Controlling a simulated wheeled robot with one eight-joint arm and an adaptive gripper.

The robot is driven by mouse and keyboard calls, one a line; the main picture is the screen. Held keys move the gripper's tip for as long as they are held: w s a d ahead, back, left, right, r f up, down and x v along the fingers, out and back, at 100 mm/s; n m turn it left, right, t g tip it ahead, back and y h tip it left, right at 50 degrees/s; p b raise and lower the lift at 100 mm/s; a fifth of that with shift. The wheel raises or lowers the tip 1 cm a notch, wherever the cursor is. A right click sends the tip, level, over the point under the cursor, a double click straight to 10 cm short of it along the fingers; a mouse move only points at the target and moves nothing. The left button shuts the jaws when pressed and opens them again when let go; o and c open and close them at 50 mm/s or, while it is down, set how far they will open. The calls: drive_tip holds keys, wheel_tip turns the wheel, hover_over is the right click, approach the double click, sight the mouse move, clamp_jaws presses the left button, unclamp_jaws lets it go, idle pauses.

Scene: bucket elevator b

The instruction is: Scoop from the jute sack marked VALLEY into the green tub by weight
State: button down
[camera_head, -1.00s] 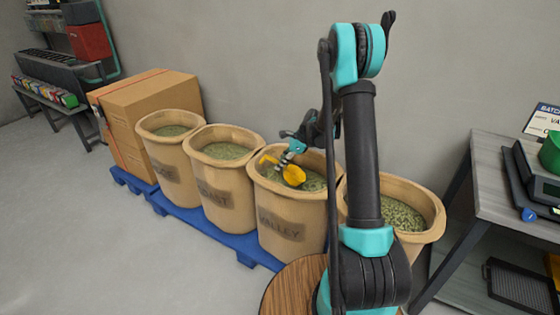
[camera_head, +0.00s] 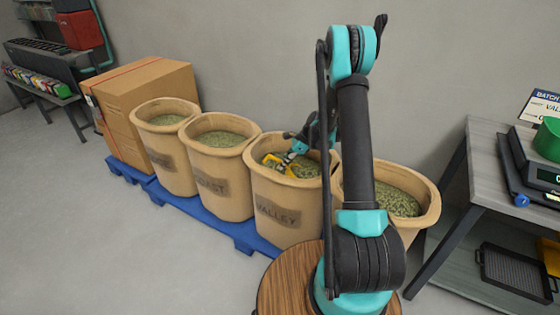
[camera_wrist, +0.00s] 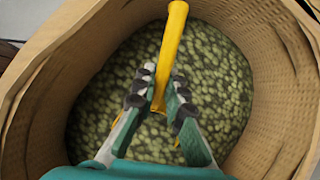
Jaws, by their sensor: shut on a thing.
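The jute sack marked VALLEY (camera_head: 285,218) stands upright on the blue pallet, open and filled with green pellets (camera_wrist: 215,85). My gripper (camera_wrist: 160,92) is inside its mouth, shut on a yellow scoop (camera_wrist: 172,42). In the head view the scoop (camera_head: 272,162) is low at the pellets, partly hidden. In the wrist view the bowl is mostly out of sight, so how full it is cannot be told. The green tub (camera_head: 548,140) sits on a dark scale (camera_head: 522,165) on the grey table at right; the frame edge cuts it off.
Other filled sacks stand close on both sides: a COAST sack (camera_head: 215,185) at left and another (camera_head: 430,212) at right behind my arm. A cardboard box (camera_head: 150,90) stands at the far left end of the blue pallet (camera_head: 215,230). A batch sign (camera_head: 545,105) is behind the scale.

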sight(289, 167)
drive_tip(key=shift+d+f, duration=0.2)
drive_tip(key=shift+f, duration=0.1)
drive_tip(key=shift+s+d+f+h, duration=0.1)
drive_tip(key=shift+d+f+h, duration=0.8)
drive_tip(key=shift+d, duration=0.45)
drive_tip(key=a+r+h, duration=0.2)
drive_tip(key=r, duration=0.6)
drive_tip(key=a+r+h, duration=0.2)
drive_tip(key=a+r, duration=0.1)
drive_tip(key=r, duration=0.6)
drive_tip(key=shift+w+a+r, duration=0.15)
drive_tip(key=shift+w+a, duration=0.05)
idle(1.4)
